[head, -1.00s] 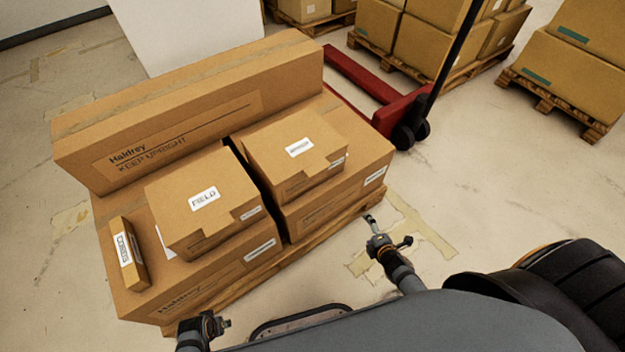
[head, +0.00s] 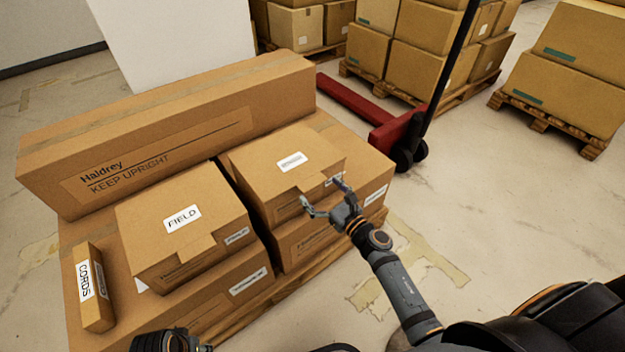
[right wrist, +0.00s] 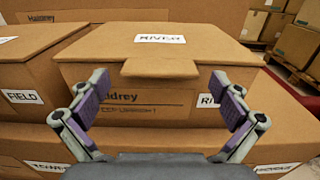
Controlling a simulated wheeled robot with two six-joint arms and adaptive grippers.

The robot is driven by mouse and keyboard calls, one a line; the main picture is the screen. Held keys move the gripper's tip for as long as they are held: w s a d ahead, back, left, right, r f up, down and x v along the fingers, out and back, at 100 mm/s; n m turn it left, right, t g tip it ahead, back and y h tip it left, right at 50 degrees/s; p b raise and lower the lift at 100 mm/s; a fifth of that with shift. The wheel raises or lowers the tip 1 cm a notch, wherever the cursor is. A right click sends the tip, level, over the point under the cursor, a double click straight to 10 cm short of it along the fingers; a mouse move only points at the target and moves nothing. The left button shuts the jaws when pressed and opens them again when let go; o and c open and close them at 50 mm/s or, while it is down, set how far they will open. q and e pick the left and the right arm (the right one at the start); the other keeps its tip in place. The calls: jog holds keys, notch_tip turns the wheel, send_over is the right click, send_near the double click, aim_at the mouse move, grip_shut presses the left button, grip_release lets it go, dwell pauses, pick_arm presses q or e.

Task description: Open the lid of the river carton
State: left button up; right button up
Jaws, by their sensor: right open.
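The river carton (head: 270,165) is a closed brown box at the right on top of the stack. Its label reads RIVER in the right wrist view (right wrist: 160,38). Its lid (right wrist: 150,55) lies flat, with a front flap (right wrist: 165,68) hanging over the front edge. My right gripper (head: 322,192) is open and empty in front of the carton's front face. In the right wrist view its fingers (right wrist: 159,80) stand apart, left and right of the flap, and do not visibly grip it. My left gripper (head: 168,342) is cut off at the bottom edge; its fingers are not clear.
A FIELD carton (head: 160,225) stands left of the river carton, across a narrow gap. A small CORDS box (head: 93,290) stands farther left. A long Haldrey box (head: 170,120) lies behind them. A red pallet jack (head: 395,130) stands behind right. Open floor (head: 480,230) lies to the right.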

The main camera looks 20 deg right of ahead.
aim_at(307, 176)
jog(key=shift+x, duration=1.8)
jog(key=c, duration=1.5)
jog(key=shift+c, duration=0.2)
